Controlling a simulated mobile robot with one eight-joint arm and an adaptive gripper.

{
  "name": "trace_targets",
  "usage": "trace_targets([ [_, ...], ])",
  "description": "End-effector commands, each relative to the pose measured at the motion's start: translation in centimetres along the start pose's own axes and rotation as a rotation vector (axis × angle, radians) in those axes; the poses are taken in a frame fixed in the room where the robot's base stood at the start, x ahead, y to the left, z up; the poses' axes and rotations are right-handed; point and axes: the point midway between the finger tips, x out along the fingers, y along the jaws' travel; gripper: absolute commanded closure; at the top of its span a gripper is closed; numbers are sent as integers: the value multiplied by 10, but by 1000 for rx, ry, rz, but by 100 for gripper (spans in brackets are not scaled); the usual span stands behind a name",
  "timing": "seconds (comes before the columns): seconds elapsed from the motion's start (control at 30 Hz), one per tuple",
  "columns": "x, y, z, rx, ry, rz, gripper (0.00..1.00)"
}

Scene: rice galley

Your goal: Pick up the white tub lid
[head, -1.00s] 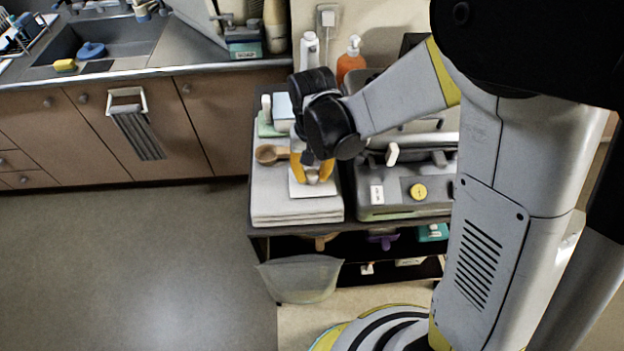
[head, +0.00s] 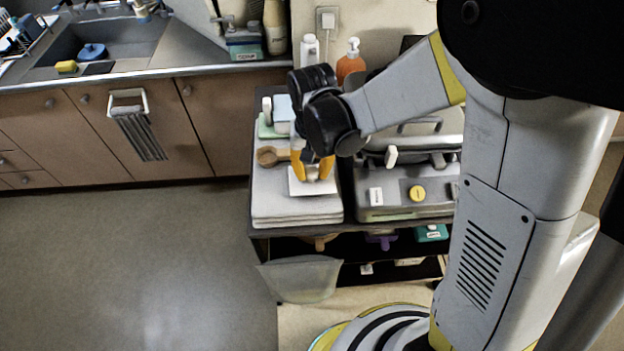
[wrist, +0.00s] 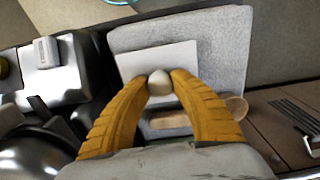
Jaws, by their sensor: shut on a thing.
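The white tub lid (head: 300,188) is a flat, pale square plate with a rounded knob (wrist: 160,83) on top. It is over the grey folded cloth stack on the cart, and the wrist view also shows its plate (wrist: 152,60). My gripper (head: 312,179) points down over it. In the wrist view my gripper (wrist: 160,80) has its two orange fingers shut on the knob, one tip at each side. I cannot tell whether the plate touches the cloth. Part of the lid is hidden behind the fingers.
The grey cloth stack (head: 290,212) carries a wooden spoon (head: 268,156) close to my fingers. A grey appliance (head: 400,197) stands just to the right. A white bottle (head: 309,52) and an orange pump bottle (head: 350,66) stand behind. The floor at left is clear.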

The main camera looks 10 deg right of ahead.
Motion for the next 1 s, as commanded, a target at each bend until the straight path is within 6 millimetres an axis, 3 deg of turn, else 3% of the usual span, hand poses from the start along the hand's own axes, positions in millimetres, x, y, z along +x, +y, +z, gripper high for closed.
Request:
trace_targets([
  [0.53,-7,0,0,0,0,0,100],
  [1.0,-38,0,0,0,0,0,100],
])
